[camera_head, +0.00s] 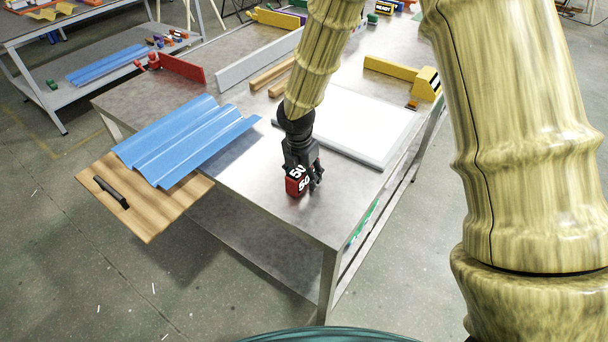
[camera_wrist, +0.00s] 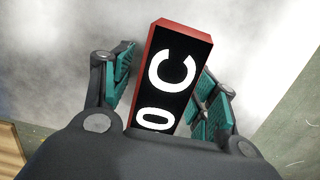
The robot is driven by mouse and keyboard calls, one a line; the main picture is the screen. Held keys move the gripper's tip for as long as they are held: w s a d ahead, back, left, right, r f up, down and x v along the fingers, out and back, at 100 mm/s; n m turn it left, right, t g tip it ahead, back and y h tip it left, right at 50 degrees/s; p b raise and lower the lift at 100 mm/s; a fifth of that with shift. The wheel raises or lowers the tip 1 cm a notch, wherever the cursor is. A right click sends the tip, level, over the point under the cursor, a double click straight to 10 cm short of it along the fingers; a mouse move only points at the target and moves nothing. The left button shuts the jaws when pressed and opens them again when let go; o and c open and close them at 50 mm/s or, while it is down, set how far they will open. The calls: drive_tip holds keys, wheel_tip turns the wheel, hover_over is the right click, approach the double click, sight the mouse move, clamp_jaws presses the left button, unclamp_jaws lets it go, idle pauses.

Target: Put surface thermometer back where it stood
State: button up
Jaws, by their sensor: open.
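The surface thermometer (camera_head: 293,187) appears to be the small red block with black faces and white characters on the near part of the metal table. In the wrist view the thermometer (camera_wrist: 172,68) shows a red edge and large white characters, one a "C". My gripper (camera_head: 307,178) is directly over it, pointing down. In the wrist view the open fingers of my gripper (camera_wrist: 167,90) are on either side of the block. A gap shows at the left finger; the right finger is close, and contact there is unclear. The block's lower end is hidden by my gripper.
A blue corrugated sheet (camera_head: 185,136) lies left on a wooden board (camera_head: 148,222) with a dark handle, overhanging the table (camera_head: 262,205). A white slab (camera_head: 365,130) lies behind my gripper. Yellow, red and grey bars stand farther back. The table's near corner is clear.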

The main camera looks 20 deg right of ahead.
sight(301, 169)
drive_tip(key=r, duration=0.4)
drive_tip(key=a+r, duration=0.1)
drive_tip(key=r, duration=0.3)
drive_tip(key=s+r, duration=0.1)
drive_tip(key=r, duration=0.3)
drive_tip(key=shift+a, duration=0.15)
